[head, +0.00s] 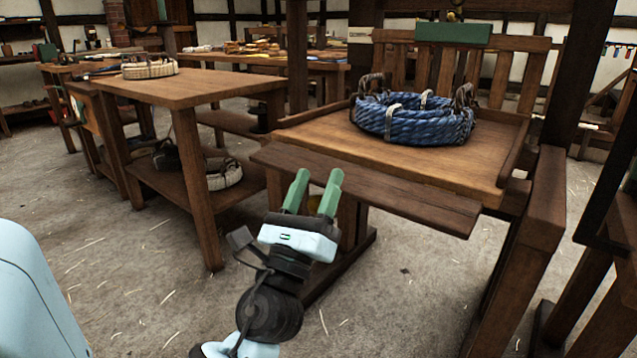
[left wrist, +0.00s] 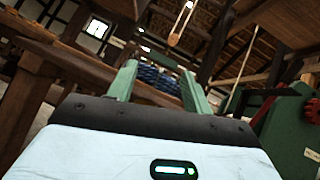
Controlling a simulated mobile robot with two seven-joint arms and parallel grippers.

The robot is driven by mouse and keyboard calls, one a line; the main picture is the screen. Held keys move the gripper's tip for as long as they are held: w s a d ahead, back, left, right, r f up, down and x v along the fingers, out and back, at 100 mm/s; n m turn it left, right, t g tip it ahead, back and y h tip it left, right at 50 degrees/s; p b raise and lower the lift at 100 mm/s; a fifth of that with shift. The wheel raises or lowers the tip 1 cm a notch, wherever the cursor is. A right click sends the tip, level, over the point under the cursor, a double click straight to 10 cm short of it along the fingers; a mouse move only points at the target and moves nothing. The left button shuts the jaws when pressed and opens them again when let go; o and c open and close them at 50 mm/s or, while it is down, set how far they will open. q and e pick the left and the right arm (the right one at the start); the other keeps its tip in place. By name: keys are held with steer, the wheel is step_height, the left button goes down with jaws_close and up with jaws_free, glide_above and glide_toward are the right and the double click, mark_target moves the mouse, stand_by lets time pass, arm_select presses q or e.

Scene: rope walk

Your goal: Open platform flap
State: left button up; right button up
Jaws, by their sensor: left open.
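The platform (head: 400,160) is a wooden deck with a low side rim and a slatted back. The flap (head: 400,194) is a darker plank along its front edge, with its broad face showing; I cannot tell its exact tilt. My left gripper (head: 320,176) has two green fingers, spread and empty. In the head view its fingertips overlap the left part of the flap; contact cannot be told. The fingers also show in the left wrist view (left wrist: 158,69), apart, with blue rope beyond them. My right gripper is not in view.
A blue rope coil (head: 415,118) lies on the platform. A workbench (head: 190,88) with a basket-like coil (head: 150,68) on top stands to the left. A thick wooden post and rail (head: 535,225) stand right of the flap. The floor in front is clear.

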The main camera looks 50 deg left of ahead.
arm_select(q)
steer(key=b+v, duration=0.4)
steer(key=v, duration=0.2)
steer(key=shift+s+f, duration=0.25)
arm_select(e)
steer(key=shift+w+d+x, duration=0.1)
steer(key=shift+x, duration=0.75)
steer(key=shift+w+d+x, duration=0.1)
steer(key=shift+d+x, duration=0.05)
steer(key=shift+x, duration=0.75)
arm_select(q)
steer(key=shift+d, duration=0.1)
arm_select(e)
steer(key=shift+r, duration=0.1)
